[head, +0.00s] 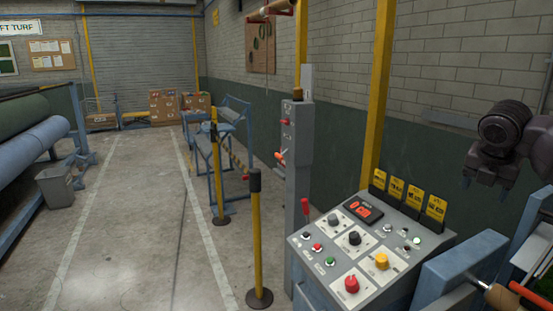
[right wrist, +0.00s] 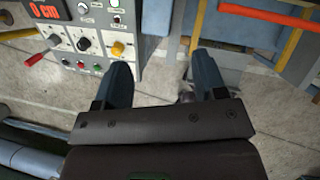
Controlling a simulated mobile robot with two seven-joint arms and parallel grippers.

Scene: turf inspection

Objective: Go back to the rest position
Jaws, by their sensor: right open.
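My right gripper (head: 486,186) hangs at the right of the head view, in front of the wall and above and to the right of the control panel. Its jaws point down, apart and empty. In the right wrist view my right gripper (right wrist: 163,78) shows two spread blue-grey fingers with nothing between them. The grey control panel (head: 318,245) stands below it, clear of the fingers in the head view. My left gripper is in neither view.
The panel carries a red knob (head: 351,284), a yellow knob (head: 381,261), a black knob (head: 354,238) and a red lever (head: 305,207). A yellow post (head: 257,240) stands left of it. The floor (head: 140,220) at left is open.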

